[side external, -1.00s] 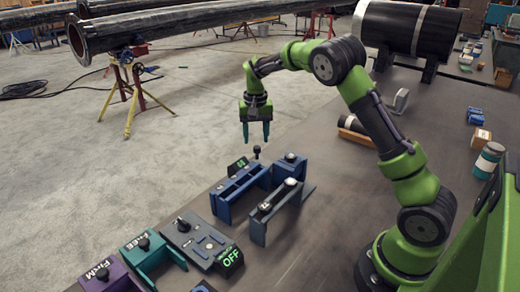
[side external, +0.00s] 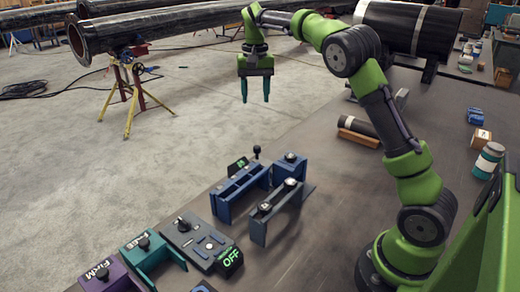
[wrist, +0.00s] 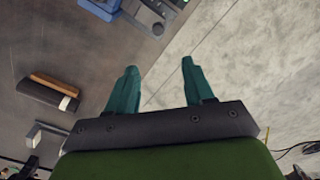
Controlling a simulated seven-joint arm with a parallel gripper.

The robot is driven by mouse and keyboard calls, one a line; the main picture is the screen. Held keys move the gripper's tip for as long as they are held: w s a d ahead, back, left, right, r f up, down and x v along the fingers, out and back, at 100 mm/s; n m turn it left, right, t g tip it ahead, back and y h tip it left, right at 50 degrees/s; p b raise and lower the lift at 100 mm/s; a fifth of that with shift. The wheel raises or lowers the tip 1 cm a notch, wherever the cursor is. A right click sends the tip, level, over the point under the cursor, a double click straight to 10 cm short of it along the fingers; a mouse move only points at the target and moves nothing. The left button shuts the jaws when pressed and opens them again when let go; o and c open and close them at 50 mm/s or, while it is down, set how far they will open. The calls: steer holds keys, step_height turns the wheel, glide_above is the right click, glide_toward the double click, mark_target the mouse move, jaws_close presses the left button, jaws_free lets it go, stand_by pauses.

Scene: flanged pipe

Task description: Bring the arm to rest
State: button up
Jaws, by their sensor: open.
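My gripper (side external: 256,92) hangs open and empty in the side external view, its teal fingers pointing down, high above the far edge of the table. In the wrist view my gripper (wrist: 160,85) shows its two teal fingers apart with nothing between them. The fingers touch nothing that I can see.
Blue bracket fixtures (side external: 240,190) and a grey one (side external: 280,212) stand on the table (side external: 320,220) at the near left. A control box reading OFF (side external: 202,243) sits beside a teal holder (side external: 148,252) and a purple one (side external: 108,278).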

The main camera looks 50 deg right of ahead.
steer(key=s+a+n+t, duration=0.1)
steer(key=s+a+t, duration=0.1)
steer(key=s+a, duration=0.3)
steer(key=s+a+n+t+y, duration=0.1)
steer(key=s+a, duration=0.5)
steer(key=s, duration=0.6)
steer(key=s+a+n+t+y, duration=0.1)
steer(key=s+a+n+t, duration=0.2)
steer(key=s, duration=0.5)
steer(key=shift+s+a+r+t, duration=0.3)
steer(key=shift+a+t, duration=0.3)
steer(key=shift+a, duration=0.55)
steer(key=shift+o, duration=0.2)
